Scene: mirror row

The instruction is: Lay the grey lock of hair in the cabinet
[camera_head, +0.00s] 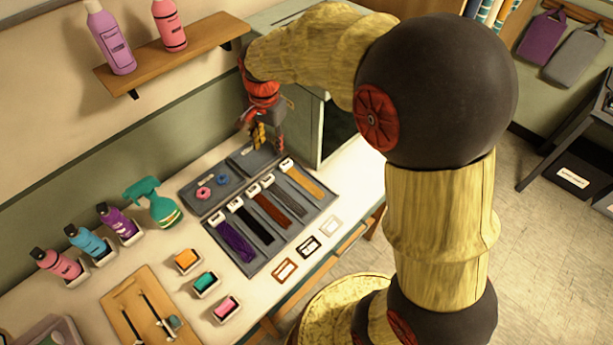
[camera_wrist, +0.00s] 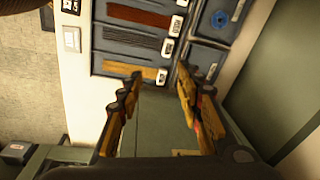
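The grey lock of hair (camera_head: 289,196) lies in its slot of the dark sectioned tray (camera_head: 246,271), between the brown and blond locks. In the wrist view the grey lock (camera_wrist: 130,43) is above the fingertips, past the blond lock. My gripper (camera_head: 257,143) hangs over the back of the tray, beside the cabinet. In the wrist view its fingers (camera_wrist: 159,72) are apart with nothing between them. The grey-green cabinet (camera_head: 309,125) stands at the counter's far end. A dark opening shows on its right side, partly hidden by my arm.
The tray also holds purple (camera_head: 235,240), black (camera_head: 251,222), brown (camera_head: 272,211) and blond (camera_head: 303,178) locks, and small rings. Bottles, a green spray bottle (camera_head: 155,203) and coloured blocks stand to the left. A shelf (camera_head: 175,53) with bottles hangs above. Small frames (camera_head: 308,247) lie in front.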

